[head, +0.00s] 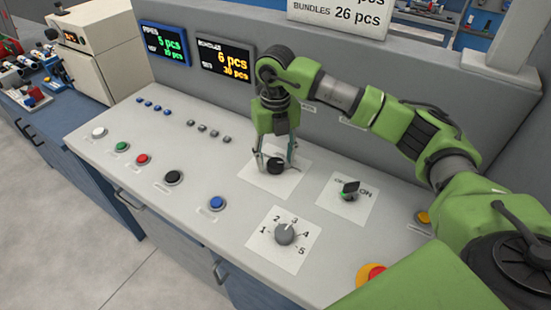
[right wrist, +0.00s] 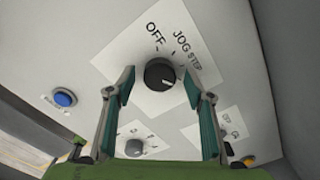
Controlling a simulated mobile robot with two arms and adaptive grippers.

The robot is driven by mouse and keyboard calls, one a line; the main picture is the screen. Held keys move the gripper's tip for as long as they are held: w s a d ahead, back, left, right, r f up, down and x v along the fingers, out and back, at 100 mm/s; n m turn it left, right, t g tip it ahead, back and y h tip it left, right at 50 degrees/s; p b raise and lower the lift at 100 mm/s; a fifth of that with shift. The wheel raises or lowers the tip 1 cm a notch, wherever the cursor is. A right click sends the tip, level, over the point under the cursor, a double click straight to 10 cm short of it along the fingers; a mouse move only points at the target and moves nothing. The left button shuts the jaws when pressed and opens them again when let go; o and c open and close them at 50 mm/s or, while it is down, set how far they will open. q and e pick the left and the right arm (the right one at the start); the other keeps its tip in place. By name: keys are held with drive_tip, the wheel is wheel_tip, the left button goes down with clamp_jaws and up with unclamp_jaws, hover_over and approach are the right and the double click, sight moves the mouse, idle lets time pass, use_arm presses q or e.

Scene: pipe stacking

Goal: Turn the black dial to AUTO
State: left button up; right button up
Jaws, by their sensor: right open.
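The black dial (head: 276,166) sits on a white label plate (head: 258,183) on the sloped console. In the right wrist view the dial (right wrist: 160,74) is round, with a pale mark towards its lower right. The words OFF, JOG and STEP are readable on its plate (right wrist: 125,60); I cannot read AUTO. My right gripper (head: 277,160) is above the dial with its fingers apart on either side. In the wrist view the open fingers (right wrist: 160,88) flank the dial, with gaps visible. My left gripper is not in view.
A numbered grey knob (head: 285,233) and an ON switch (head: 349,190) are close by. A blue button (head: 217,203), a black button (head: 173,178) and a red-and-yellow stop button (head: 374,275) stand on the console (head: 140,185). Two displays (head: 225,60) are behind.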

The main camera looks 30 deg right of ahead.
sight(275, 162)
wheel_tip(275, 162, up, 11)
idle(0.3)
drive_tip(key=shift+r, duration=0.1)
idle(0.4)
